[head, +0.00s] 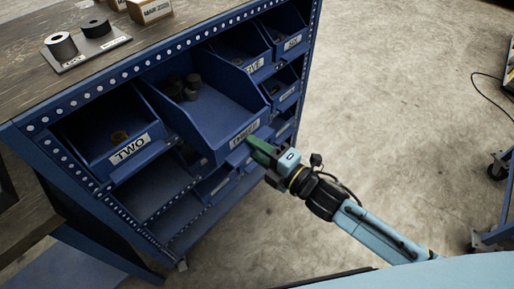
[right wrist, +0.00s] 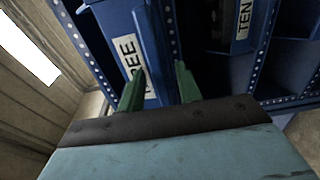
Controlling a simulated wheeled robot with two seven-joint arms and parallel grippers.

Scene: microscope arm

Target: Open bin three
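Bin three is a blue bin (head: 205,130) with a white label reading THREE (head: 243,132). In the head view it juts out of the blue cabinet, farther than bin two, with dark round pieces inside. My right gripper (head: 262,150) is at the right end of its label. In the right wrist view its two green fingers (right wrist: 159,80) stand apart, with the bin's labelled front (right wrist: 150,85) showing between them. I cannot tell whether they touch the bin. My left gripper is not clearly seen.
Bin five (head: 245,45) and other bins sit to the right. Dark rolls (head: 62,45) and boxes (head: 150,8) stand on the wooden top. The floor (head: 400,90) to the right is mostly clear.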

